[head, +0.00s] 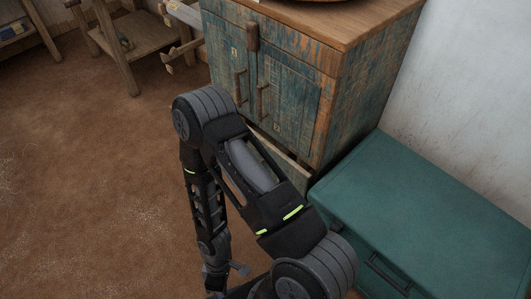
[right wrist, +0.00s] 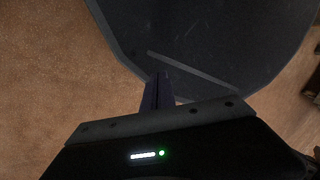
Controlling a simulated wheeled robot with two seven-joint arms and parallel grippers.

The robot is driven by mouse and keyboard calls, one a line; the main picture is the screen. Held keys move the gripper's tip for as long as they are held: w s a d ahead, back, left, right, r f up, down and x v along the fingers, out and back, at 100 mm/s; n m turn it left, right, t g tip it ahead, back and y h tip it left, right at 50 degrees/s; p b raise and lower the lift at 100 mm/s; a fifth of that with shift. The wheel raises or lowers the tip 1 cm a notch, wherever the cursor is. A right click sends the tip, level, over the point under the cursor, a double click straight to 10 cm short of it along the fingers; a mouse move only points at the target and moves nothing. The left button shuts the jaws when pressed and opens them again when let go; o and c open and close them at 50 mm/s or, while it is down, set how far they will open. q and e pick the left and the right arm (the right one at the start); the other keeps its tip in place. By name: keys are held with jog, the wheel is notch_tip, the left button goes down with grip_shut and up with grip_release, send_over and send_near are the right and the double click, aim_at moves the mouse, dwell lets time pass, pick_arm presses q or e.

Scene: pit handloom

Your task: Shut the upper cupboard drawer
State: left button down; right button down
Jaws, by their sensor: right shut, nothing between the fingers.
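The cupboard (head: 285,85) is weathered blue-green wood with a brown top, at the upper middle of the head view. Below the doors, a wooden drawer edge (head: 296,172) juts out, mostly hidden behind my right arm. I cannot tell which drawer it is or how far out it stands. My right arm bends in front of the cupboard and hangs down to the floor side. My right gripper (right wrist: 157,92) is shut and empty in the right wrist view, apart from the cupboard. My left gripper is not in view.
A teal chest (head: 440,215) stands against the white wall right of the cupboard. A wooden stool or bench (head: 130,45) and loom parts stand at the upper left. The brown floor (head: 90,190) on the left is clear.

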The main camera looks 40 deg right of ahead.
jog(key=w+d+r+n+g+h+p, duration=0.15)
jog(key=d+n+h, duration=0.25)
jog(key=d+n, duration=0.4)
jog(key=w+d+r+n+g+h+p, duration=0.15)
jog(key=d+n+h, duration=0.25)
jog(key=d+n, duration=0.4)
jog(key=w+d+r+n+t+h+p, duration=0.1)
jog(key=w+d+r+n+t+h, duration=0.1)
jog(key=w+d+r+n+h, duration=0.2)
jog(key=w+d+r+n+t+h+p, duration=0.1)
jog(key=w+d+r+n+t+h, duration=0.2)
jog(key=w+r+n, duration=0.5)
jog(key=w+d+r+h, duration=0.1)
jog(key=w+h, duration=0.1)
jog(key=w, duration=0.2)
jog(key=shift+w+d, duration=0.15)
jog(key=shift+w, duration=0.2)
jog(key=b, duration=0.1)
send_near(273, 152)
jog(key=x, duration=0.6)
jog(key=shift+f, duration=0.2)
jog(key=shift+d, duration=0.25)
